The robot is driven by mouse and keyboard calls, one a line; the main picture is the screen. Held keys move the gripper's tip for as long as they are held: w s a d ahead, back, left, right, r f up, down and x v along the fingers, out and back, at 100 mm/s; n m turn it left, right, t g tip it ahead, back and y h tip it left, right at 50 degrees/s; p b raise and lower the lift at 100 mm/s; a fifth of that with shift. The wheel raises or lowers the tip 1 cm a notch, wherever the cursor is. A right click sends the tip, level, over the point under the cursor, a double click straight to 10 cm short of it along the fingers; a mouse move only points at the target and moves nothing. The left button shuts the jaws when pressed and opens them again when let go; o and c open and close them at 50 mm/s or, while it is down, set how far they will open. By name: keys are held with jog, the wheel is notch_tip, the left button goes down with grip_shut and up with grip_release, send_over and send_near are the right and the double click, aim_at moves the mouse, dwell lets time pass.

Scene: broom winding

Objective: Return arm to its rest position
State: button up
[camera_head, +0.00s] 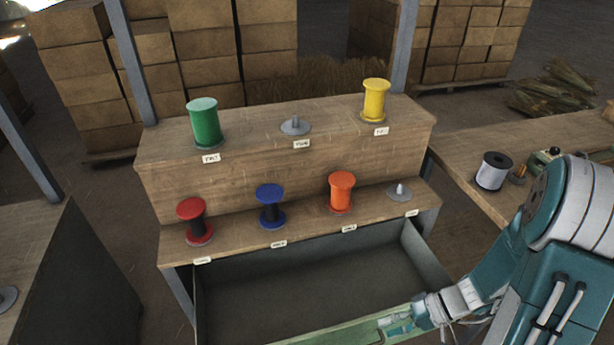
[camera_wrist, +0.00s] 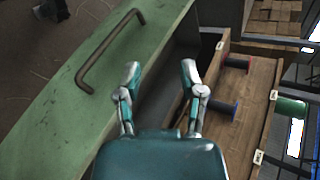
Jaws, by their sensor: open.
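My gripper (camera_wrist: 160,76) is open and empty, its two fingers apart in the wrist view. In the head view my gripper (camera_head: 390,322) is at the lower right, by the green front of an open drawer (camera_head: 310,290). The drawer's curved metal handle (camera_wrist: 104,52) shows in the wrist view, left of my fingers and apart from them. The drawer's inside looks empty in the head view. My arm comes in from the right edge of the head view.
A two-step wooden rack (camera_head: 290,160) holds green (camera_head: 204,124), yellow (camera_head: 375,100), red (camera_head: 194,222), blue (camera_head: 271,206) and orange (camera_head: 341,192) spools. Two pegs (camera_head: 295,126) are bare. A right-hand table bears a white spool (camera_head: 493,171). Another table stands left.

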jog(key=s+r+t+h, duration=0.1)
jog(key=r+t+h, duration=0.1)
jog(key=r, duration=0.6)
jog(key=s+a+r+t+h, duration=0.1)
jog(key=s+r+t+h, duration=0.1)
jog(key=r+h, duration=0.3)
jog(key=s+a+r+n+t+h, duration=0.1)
jog(key=r+h, duration=0.3)
jog(key=r, duration=0.7)
jog(key=shift+s+a+r+t, duration=0.25)
jog(key=shift+s+r+t, duration=0.1)
jog(key=shift+s+t, duration=0.4)
